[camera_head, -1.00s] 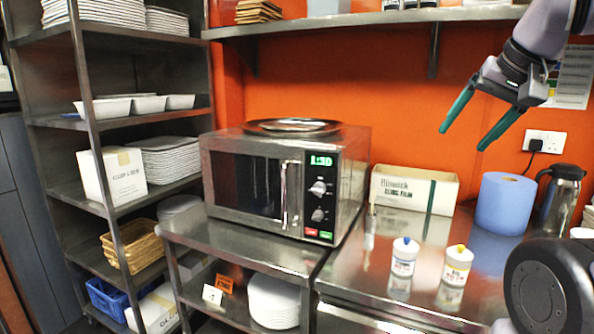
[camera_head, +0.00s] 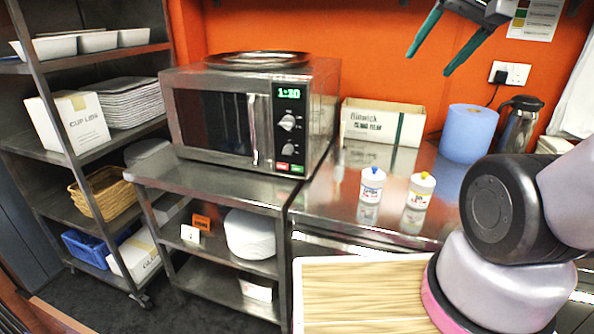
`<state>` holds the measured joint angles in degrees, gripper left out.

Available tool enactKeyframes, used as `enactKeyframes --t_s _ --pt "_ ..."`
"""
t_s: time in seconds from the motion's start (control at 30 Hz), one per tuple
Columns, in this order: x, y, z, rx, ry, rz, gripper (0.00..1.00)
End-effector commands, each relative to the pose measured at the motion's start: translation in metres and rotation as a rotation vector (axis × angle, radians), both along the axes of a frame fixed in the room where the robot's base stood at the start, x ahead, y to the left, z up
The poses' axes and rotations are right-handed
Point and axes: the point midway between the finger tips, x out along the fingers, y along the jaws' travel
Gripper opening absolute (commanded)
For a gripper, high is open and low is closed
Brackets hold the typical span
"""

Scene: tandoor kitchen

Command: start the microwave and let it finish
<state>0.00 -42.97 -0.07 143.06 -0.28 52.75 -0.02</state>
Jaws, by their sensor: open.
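The microwave (camera_head: 213,122) stands on a steel shelf unit at the centre left, with its door shut. Its display (camera_head: 289,93) glows green and reads 1:30. Below the display are two round knobs (camera_head: 288,122), then a red button (camera_head: 283,166) and a green button (camera_head: 297,168). A round metal tray (camera_head: 257,58) lies on top of it. My gripper (camera_head: 428,64) is at the top right, in front of the orange wall. Its two green fingers are apart and empty, well to the right of the microwave and not touching it.
Two small white bottles (camera_head: 371,186) stand on the steel counter (camera_head: 325,200). Behind them are a cardboard box (camera_head: 382,122), a blue roll (camera_head: 468,133) and a flask (camera_head: 519,125). A rack with plates and boxes stands at the left. The air before the microwave is clear.

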Motion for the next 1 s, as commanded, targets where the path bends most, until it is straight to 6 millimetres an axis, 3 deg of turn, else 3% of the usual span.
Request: enactKeyframes --t_s 0.07,0.27,0.3,1.0 --pt "0.0 0.0 0.0 0.0 0.0 0.0 0.77" --pt "0.0 0.0 0.0 0.0 0.0 0.0 0.05" --pt "0.0 0.0 0.0 0.0 0.0 0.0 0.0" --pt "0.0 0.0 0.0 0.0 0.0 0.0 0.0"
